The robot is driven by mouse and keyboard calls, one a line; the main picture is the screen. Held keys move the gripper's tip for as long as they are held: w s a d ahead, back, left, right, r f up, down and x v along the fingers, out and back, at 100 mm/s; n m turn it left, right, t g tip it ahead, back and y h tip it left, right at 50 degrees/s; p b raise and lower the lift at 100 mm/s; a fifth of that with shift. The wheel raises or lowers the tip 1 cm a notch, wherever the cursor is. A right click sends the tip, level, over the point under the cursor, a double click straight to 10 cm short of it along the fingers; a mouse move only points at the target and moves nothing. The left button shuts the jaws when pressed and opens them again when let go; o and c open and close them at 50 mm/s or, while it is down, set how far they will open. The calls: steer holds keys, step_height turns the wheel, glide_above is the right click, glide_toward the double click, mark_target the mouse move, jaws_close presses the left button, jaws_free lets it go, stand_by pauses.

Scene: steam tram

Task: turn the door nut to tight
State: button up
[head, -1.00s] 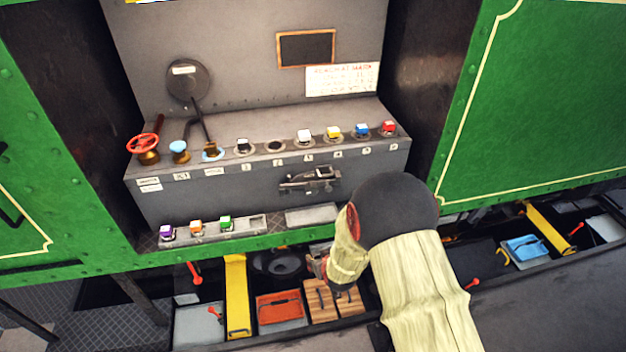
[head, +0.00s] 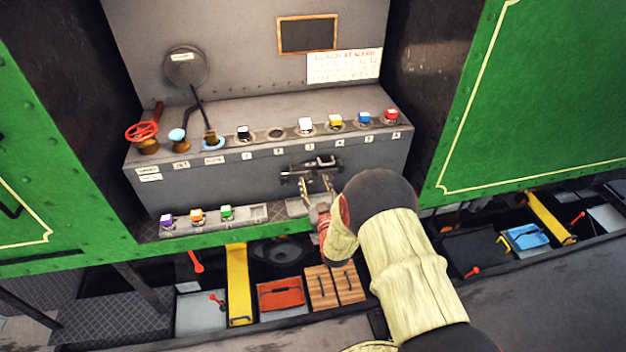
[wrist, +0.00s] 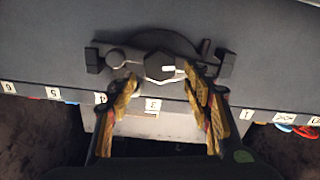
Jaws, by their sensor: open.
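The door nut (wrist: 158,67) is a dark hexagonal nut with a white mark pointing right in the wrist view. It sits on a dark latch bar (wrist: 225,66), which also shows on the grey box front in the head view (head: 296,176). My gripper (wrist: 166,92) is open and empty, its yellowish fingers either side of and just short of the nut. The right finger's tip overlaps the nut's edge in the picture; I cannot tell whether it touches. In the head view my gripper (head: 316,184) is just below the latch.
A row of coloured cubes, a red handwheel (head: 142,131) and levers stand along the box top. A low shelf with purple, orange and green cubes (head: 197,215) lies below left.

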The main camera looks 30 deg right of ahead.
mark_target(313, 178)
steer(key=shift+x, duration=1.4)
steer(key=shift+c, duration=0.8)
steer(key=c, duration=1)
